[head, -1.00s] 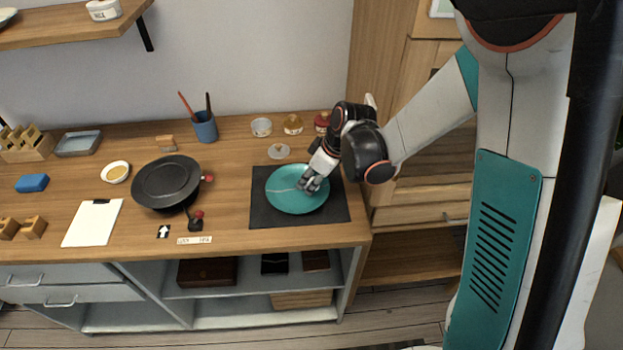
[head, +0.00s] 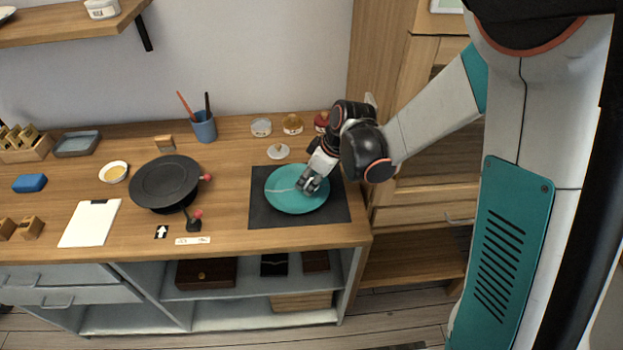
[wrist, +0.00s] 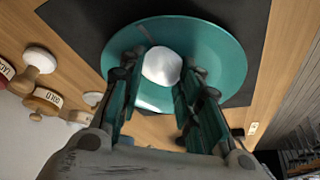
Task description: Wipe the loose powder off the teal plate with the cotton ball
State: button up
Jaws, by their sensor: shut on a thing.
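The teal plate (head: 290,203) lies on a dark mat at the right end of the counter, and it fills the upper middle of the wrist view (wrist: 228,62). A thin pale line runs across its left half in the head view. My gripper (head: 308,185) is low over the plate's right side. In the wrist view its fingers are on either side of the white cotton ball (wrist: 162,66), shut on it. The ball is over the plate; I cannot tell whether it touches. Loose powder is not clear in the wrist view.
The dark mat (head: 262,215) surrounds the plate. Small jars (head: 292,124) and a white-knobbed lid (head: 278,151) stand behind it. A black pan-like turntable (head: 165,182) is to the left, with a blue cup (head: 204,127) of tools behind. A tall wooden cabinet (head: 395,100) stands at the right.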

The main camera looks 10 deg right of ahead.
jog(key=shift+w+a, duration=0.15)
jog(key=shift+w, duration=0.05)
jog(key=shift+r, duration=0.3)
jog(key=shift+r+p, duration=0.45)
jog(key=shift+p, duration=0.05)
jog(key=shift+r, duration=0.1)
jog(key=shift+r+p, duration=1.55)
jog(key=shift+r, duration=0.65)
